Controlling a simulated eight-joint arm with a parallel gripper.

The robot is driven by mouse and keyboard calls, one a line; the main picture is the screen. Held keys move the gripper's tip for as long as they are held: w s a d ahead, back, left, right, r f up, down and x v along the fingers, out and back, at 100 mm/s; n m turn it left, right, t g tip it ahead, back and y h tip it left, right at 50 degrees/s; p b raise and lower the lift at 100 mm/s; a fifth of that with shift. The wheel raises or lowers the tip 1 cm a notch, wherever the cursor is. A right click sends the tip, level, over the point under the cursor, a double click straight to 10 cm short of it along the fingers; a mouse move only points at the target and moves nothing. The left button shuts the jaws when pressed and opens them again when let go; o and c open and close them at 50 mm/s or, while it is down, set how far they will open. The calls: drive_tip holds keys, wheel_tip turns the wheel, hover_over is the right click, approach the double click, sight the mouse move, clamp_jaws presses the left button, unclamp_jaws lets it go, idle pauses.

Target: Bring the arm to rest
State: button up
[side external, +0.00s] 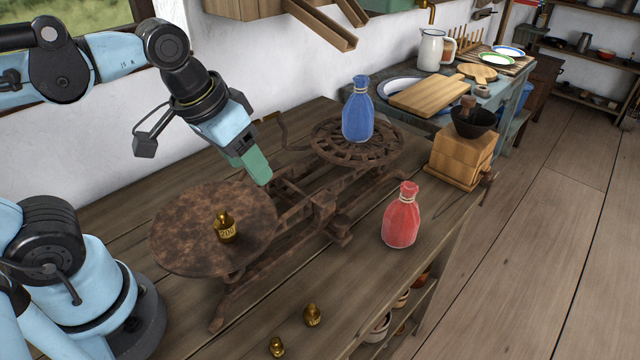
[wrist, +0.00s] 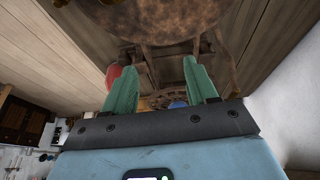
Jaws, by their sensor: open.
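My gripper (side external: 262,172) hangs above the middle of a rusty balance scale (side external: 318,205), its fingers pointing down and to the right. In the wrist view my gripper (wrist: 160,88) shows its two green fingers apart with nothing held between them. A brass weight (side external: 225,228) stands on the scale's round left plate (side external: 180,240). A blue bag (side external: 358,112) stands on the scale's right, spoked plate (side external: 392,150). A red bag (side external: 402,218) stands on the table in front of the scale, and part of it shows in the wrist view (wrist: 113,76).
Two small brass weights (side external: 312,315) (side external: 277,347) lie near the table's front edge. A wooden grinder (side external: 462,155) stands at the right end. A wall shelf (side external: 285,15) is above. The wall is close behind my arm. Bare table lies between the red bag and the small weights.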

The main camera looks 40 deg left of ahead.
drive_tip(key=w+a+f+t, duration=0.2)
drive_tip(key=a+f+t, duration=0.1)
drive_tip(key=shift+w+a+f+y, duration=0.1)
drive_tip(key=shift+w+y, duration=0.2)
drive_tip(key=shift+w, duration=0.05)
drive_tip(key=shift+o, duration=0.3)
idle(0.8)
